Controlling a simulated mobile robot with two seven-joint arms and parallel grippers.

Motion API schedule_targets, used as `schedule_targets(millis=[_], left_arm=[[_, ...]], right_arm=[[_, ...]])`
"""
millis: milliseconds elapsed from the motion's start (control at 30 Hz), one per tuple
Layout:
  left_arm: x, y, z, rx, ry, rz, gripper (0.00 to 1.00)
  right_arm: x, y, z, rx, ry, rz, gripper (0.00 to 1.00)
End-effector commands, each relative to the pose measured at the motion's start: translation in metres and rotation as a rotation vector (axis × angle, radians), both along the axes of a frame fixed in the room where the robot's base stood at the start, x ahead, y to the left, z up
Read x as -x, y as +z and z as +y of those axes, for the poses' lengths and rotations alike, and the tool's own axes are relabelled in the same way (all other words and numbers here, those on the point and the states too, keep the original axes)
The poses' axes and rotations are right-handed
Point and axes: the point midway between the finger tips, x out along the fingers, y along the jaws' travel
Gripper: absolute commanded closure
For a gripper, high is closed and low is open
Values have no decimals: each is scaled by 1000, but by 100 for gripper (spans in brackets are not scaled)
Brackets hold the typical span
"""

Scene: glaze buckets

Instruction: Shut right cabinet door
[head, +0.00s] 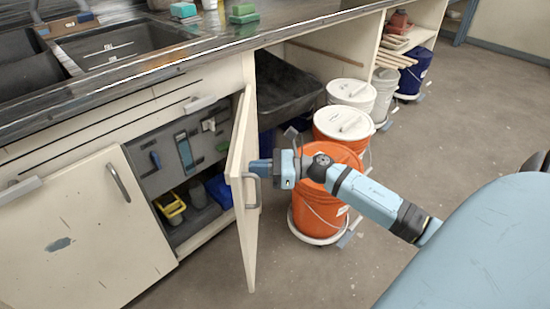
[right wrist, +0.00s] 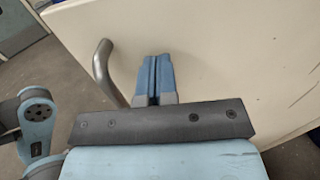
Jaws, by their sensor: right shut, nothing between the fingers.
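The right cabinet door (head: 245,187) is a cream panel standing open, swung out from the counter front. Its metal handle (head: 251,190) is on the face turned toward the orange buckets. My right gripper (head: 258,168) is at that face, close beside the handle, with its blue fingers together and empty. In the right wrist view the shut fingers (right wrist: 158,75) point at the door panel (right wrist: 225,50), just right of the curved handle (right wrist: 103,72). I cannot tell whether the fingertips touch the panel. My left gripper is out of view.
Orange buckets (head: 310,212) on wheeled dollies stand right behind my right forearm. The open cabinet holds a yellow container (head: 170,208) and a blue one (head: 219,191). A black tub (head: 284,88) sits under the counter (head: 225,50). Floor at right is clear.

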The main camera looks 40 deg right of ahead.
Motion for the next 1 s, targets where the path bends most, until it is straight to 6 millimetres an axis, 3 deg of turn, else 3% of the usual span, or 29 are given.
schedule_targets(millis=[567, 767, 1000], left_arm=[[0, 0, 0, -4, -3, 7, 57], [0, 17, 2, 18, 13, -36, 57], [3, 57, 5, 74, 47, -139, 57]], right_arm=[[-7, 1, 8, -1, -5, 1, 100], [-17, 4, 23, -3, -53, 2, 100], [-46, 7, 58, -3, -180, 0, 100]])
